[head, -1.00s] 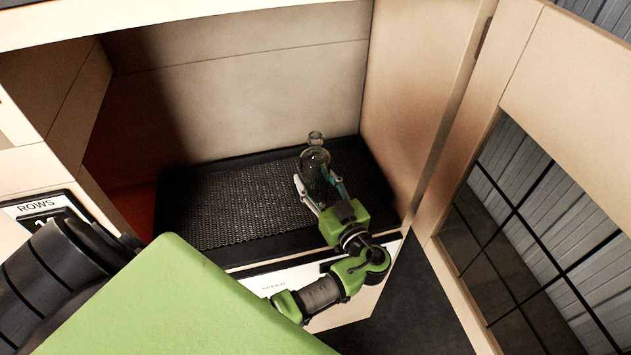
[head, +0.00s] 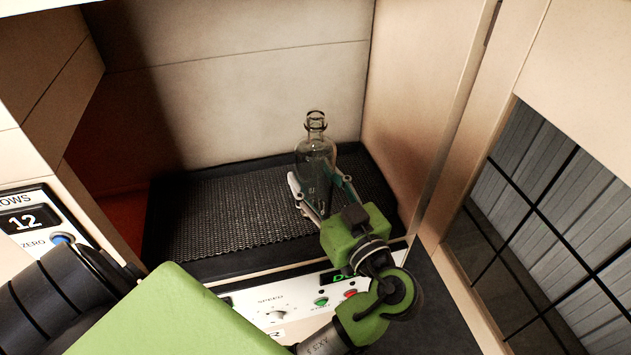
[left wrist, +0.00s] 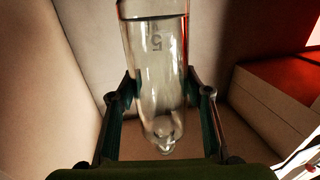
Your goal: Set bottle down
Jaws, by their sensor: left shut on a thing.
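A clear glass bottle (head: 316,152) is upright over the right part of a black textured mat (head: 225,212) inside an open compartment. My left gripper (head: 318,190) is shut on the bottle's body, with one finger on each side. The left wrist view shows the bottle (left wrist: 158,65) close up between both fingers of the gripper (left wrist: 160,92), with a mark like a 5 on the glass. The fingers partly hide the bottle's lower end, and I cannot tell if its base touches the mat. My right gripper is not in view.
The compartment's right wall (head: 415,100) is close to the bottle. The mat's left part is clear. A raised black rim (head: 270,262) edges the mat, above a front panel with a knob and buttons (head: 278,315). A panel reading 12 (head: 28,220) is at the left. A gridded window (head: 560,220) is at the right.

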